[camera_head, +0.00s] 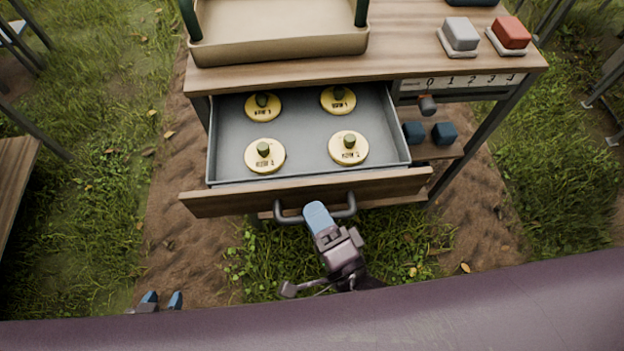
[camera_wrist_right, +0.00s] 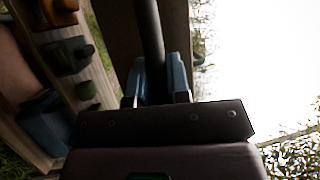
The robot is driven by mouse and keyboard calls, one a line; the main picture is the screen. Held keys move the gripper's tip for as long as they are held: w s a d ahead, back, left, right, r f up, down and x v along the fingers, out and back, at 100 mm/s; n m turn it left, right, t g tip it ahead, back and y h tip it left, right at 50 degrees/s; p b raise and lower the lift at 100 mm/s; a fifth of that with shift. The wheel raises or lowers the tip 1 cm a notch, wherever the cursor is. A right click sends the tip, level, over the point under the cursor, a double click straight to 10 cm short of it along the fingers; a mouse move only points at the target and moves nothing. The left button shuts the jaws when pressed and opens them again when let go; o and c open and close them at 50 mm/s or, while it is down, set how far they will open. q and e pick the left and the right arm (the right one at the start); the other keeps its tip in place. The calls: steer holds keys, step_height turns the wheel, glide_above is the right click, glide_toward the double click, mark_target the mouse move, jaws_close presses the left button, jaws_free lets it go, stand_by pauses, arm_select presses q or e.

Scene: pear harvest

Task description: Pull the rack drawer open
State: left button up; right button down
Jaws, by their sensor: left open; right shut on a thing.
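The rack drawer (camera_head: 300,186) stands pulled out from under the wooden rack top, its grey inside showing. Its dark bar handle (camera_head: 346,210) is on the wooden front. My right gripper (camera_head: 318,212) is shut on the handle near its middle. In the right wrist view the dark handle bar (camera_wrist_right: 150,35) runs between the blue fingers of the right gripper (camera_wrist_right: 159,78). My left gripper (camera_head: 162,299) is open and empty at the lower left, apart from the drawer, with its arm mostly hidden.
Several yellow discs with dark green knobs (camera_head: 263,150) lie in the drawer. A tan tray (camera_head: 275,45) stands on the rack top. A grey button (camera_head: 460,34) and a red button (camera_head: 510,33) are at the right, above a numbered scale (camera_head: 460,82). Bare soil and grass lie in front.

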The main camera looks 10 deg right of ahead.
arm_select(q)
steer(key=shift+w+r+p, duration=0.3)
steer(key=shift+w+r, duration=0.05)
arm_select(e)
steer(key=s, duration=0.8)
steer(key=c, duration=1.1)
jaws_free()
arm_select(q)
steer(key=shift+r, duration=0.15)
